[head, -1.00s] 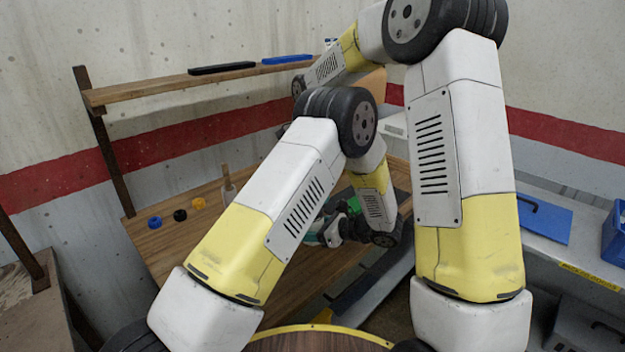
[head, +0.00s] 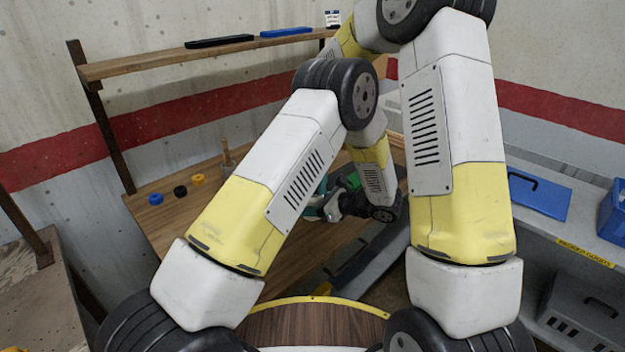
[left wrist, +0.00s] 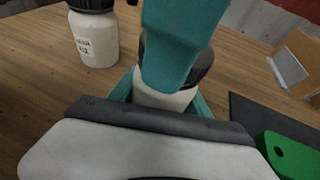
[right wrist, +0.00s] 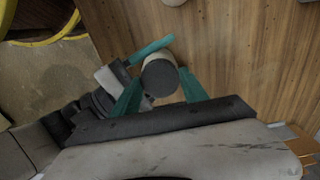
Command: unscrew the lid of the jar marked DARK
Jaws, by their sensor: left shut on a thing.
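A white jar with a dark lid (left wrist: 201,68) stands between the teal fingers of my left gripper (left wrist: 160,99), which is shut on it. Its label is hidden, so I cannot read its marking. My right gripper (right wrist: 160,80) is over the same jar, its two teal fingers on either side of the round dark lid (right wrist: 160,76). I cannot tell whether they touch it. A second white jar (left wrist: 95,45) with a black lid stands on the table; its label is too blurred to read. In the head view my arms mostly hide the grippers.
A green object (left wrist: 288,155) is close to my left gripper. A small jar (head: 332,19) stands on the shelf.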

